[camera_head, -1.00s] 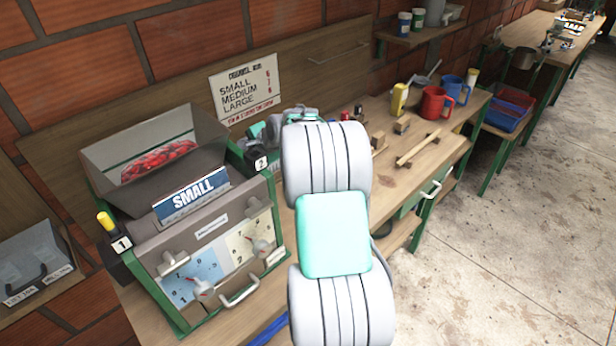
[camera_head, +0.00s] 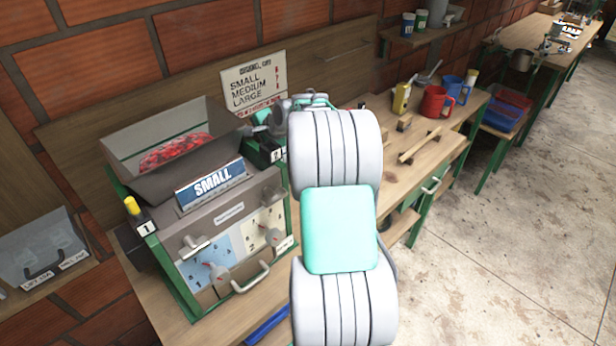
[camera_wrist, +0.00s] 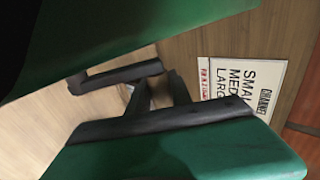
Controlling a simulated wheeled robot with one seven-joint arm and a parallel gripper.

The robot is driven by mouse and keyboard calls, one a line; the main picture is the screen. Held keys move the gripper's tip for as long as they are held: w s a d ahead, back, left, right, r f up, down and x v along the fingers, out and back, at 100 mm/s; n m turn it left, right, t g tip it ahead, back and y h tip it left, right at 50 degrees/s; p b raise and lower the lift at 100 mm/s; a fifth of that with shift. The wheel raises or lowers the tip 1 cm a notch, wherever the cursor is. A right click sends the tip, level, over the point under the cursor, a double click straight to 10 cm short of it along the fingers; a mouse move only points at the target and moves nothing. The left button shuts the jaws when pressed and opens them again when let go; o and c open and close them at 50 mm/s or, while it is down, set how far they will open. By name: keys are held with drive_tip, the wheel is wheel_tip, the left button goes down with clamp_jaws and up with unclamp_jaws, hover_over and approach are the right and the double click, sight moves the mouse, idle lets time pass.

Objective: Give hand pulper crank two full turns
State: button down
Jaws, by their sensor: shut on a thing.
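The hand pulper (camera_head: 228,213) stands on the bench at left, a grey box in a green frame with an open hopper (camera_head: 160,135) of red cherries. Its front carries a SMALL sign (camera_head: 211,183), two dials with knobs and a light bar handle. My arm hides the right side of the pulper and most of my gripper in the head view. In the wrist view my gripper (camera_wrist: 150,96) shows as green bodies with dark bars, shut on a dark thin part that I take for the crank handle. The crank's angle cannot be told.
A sign (camera_head: 254,82) lists SMALL, MEDIUM, LARGE behind the pulper; it also shows in the wrist view (camera_wrist: 240,80). A red mug (camera_head: 434,102), a yellow bottle (camera_head: 401,98) and wooden pieces are on the bench at right. The floor (camera_head: 520,220) is clear.

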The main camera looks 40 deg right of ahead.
drive_tip(key=s+d+r+p, duration=0.1)
drive_tip(key=s+d+r, duration=0.2)
drive_tip(key=s, duration=0.2)
drive_tip(key=shift+s+d+r, duration=0.3)
drive_tip(key=shift+d+r, duration=0.05)
drive_tip(key=shift+r, duration=0.05)
drive_tip(key=shift+s, duration=0.1)
